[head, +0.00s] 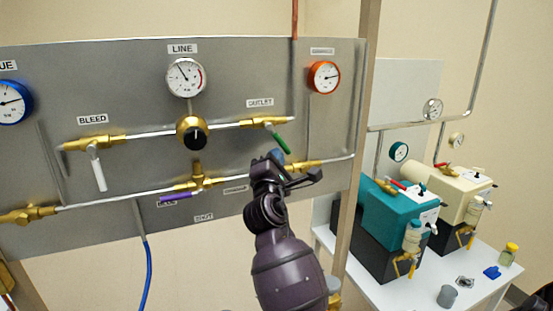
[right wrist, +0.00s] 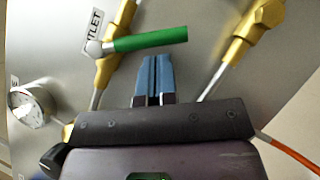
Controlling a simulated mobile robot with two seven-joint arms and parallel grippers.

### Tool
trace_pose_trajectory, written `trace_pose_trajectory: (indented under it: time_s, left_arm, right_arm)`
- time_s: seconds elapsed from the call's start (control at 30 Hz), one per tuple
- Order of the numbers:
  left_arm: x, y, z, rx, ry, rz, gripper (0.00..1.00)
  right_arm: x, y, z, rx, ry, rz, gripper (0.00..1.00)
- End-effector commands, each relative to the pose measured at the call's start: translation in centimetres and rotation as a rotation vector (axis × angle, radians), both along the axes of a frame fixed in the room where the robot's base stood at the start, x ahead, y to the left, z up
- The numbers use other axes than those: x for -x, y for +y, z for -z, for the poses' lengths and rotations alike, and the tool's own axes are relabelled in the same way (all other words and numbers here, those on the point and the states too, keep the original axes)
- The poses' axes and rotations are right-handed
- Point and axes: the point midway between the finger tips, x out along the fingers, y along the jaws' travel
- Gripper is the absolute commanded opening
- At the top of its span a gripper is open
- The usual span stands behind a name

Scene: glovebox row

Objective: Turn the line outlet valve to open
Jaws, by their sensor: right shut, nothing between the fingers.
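The line outlet valve (head: 262,122) is a brass body on the upper pipe of the grey panel, under the OUTLET label (head: 260,102). Its green lever (head: 281,143) slants down to the right from the body. In the right wrist view the green lever (right wrist: 150,40) lies across the picture, just beyond my fingertips. My right gripper (head: 277,155) is at the lever's lower end; its blue fingers (right wrist: 154,60) are shut with nothing between them. Whether they touch the lever, I cannot tell. My left gripper is not in view.
The panel (head: 130,70) also carries a LINE gauge (head: 186,77), a black knob (head: 192,134), a white bleed lever (head: 98,175), a purple lever (head: 176,197) and an orange gauge (head: 324,77). A post (head: 356,150) stands right of my arm. Pumps (head: 395,215) sit on a white table.

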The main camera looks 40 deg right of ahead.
Motion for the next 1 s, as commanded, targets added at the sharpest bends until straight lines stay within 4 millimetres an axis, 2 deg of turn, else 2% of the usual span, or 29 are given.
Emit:
trace_pose_trajectory:
  time_s: [0.4,1.0]
  left_arm:
    - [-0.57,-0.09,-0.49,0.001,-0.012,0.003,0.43]
    - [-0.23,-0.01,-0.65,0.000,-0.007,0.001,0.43]
  right_arm:
    - [0.22,0.38,-0.41,-0.001,0.000,0.001,0.00]
    - [0.30,-0.01,-0.48,0.051,0.012,0.001,0.00]
